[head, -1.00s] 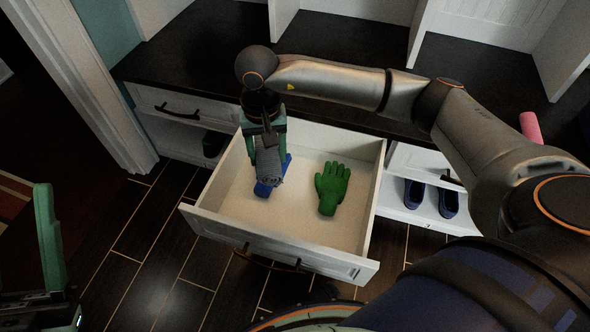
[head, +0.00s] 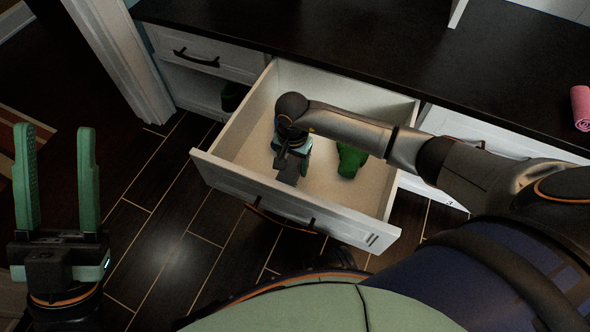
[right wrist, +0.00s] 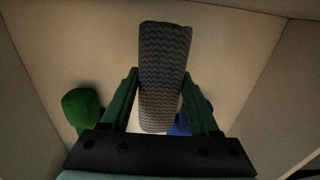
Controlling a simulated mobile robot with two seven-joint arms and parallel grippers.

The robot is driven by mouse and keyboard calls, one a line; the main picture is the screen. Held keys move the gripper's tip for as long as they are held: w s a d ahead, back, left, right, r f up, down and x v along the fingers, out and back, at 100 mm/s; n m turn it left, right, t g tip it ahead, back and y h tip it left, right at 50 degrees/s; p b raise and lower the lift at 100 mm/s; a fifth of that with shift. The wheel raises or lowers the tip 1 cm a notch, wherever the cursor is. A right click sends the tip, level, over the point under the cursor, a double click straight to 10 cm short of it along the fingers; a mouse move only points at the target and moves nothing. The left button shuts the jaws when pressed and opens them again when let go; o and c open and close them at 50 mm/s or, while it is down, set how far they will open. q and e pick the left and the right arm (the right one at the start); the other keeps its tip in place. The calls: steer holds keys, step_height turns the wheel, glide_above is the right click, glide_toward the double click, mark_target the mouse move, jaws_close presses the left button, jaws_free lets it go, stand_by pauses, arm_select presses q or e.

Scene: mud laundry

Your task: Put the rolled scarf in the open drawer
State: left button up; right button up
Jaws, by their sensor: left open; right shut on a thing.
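The open drawer (head: 225,178) is pulled out below the dark counter. My right gripper (head: 292,155) reaches down inside it and is shut on the rolled scarf (head: 287,172), a grey roll with a zigzag pattern. In the right wrist view the scarf (right wrist: 163,60) sits between both fingers over the pale drawer floor. Whether it touches the floor is unclear. My left gripper (head: 56,135) is open and empty at the left, over the dark floor.
A green glove (head: 350,160) lies in the drawer, partly hidden by my right arm. A blue item (right wrist: 181,126) shows beside the scarf in the right wrist view. A pink roll (head: 581,107) lies on the counter (head: 380,45). The drawer walls stand close around my gripper.

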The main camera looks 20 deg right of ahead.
mark_target(293, 162)
steer(key=shift+f+b, duration=0.75)
steer(key=shift+f, duration=1.05)
steer(key=shift+f, duration=0.1)
steer(key=shift+f, duration=0.15)
steer(key=o, duration=1.4)
steer(key=shift+o, duration=0.2)
steer(key=shift+r, duration=0.6)
step_height(293, 162, up, 10)
steer(key=p, duration=0.4)
steer(key=shift+r+p, duration=0.4)
steer(key=shift+r, duration=0.25)
